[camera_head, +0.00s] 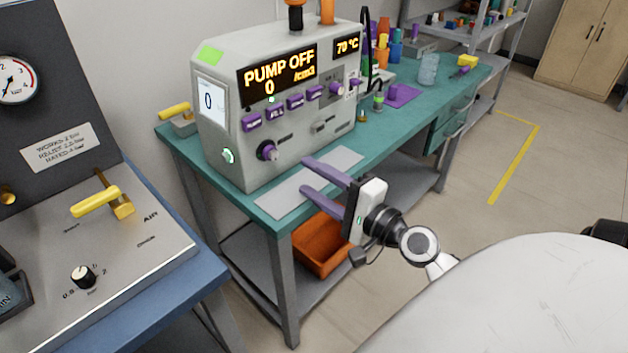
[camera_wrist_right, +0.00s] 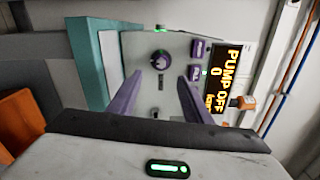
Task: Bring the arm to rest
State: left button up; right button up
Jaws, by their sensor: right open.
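My right gripper (camera_head: 312,177) is open and empty. Its two purple fingers point at the front of the grey particle classifier (camera_head: 222,165), over the front edge of the teal bench. In the right wrist view the gripper (camera_wrist_right: 158,93) shows its fingers apart, with the classifier panel beyond and nothing between them. The classifier display (camera_head: 278,74) reads PUMP OFF and 0, and a smaller display (camera_head: 347,45) reads 70 °C. My left gripper is not in view.
The teal bench (camera_head: 420,117) carries a clear beaker (camera_head: 429,69), a purple pad (camera_head: 402,95) and several bottles. An orange bin (camera_head: 322,252) sits on its lower shelf. A panel with a yellow lever (camera_head: 95,202) stands at left. The floor (camera_head: 540,185) at right is clear.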

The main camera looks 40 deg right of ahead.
dwell(0.4)
jog(key=s+a+f+n+g+y, duration=0.2)
jog(key=s+a+f+n+g, duration=0.3)
jog(key=a, duration=0.3)
jog(key=s+a+f+n+g+y, duration=0.2)
jog(key=a+f+n, duration=0.3)
jog(key=a+n, duration=0.3)
jog(key=s+d+f+n+g+h, duration=0.1)
jog(key=s+f+n+g+h, duration=0.25)
jog(key=s, duration=0.45)
jog(key=s+d+f+n+g+h, duration=0.1)
jog(key=s+f+n+g+h, duration=0.2)
jog(key=s, duration=0.4)
jog(key=w+a+f+t+y, duration=0.2)
jog(key=a+f, duration=0.1)
jog(key=f, duration=0.2)
jog(key=w+a+f+n+t+y, duration=0.1)
jog(key=w+a+f+t+y, duration=0.1)
jog(key=f, duration=0.4)
jog(key=shift+w+a+f, duration=0.2)
jog(key=shift+a, duration=0.4)
jog(key=shift+c, duration=0.3)
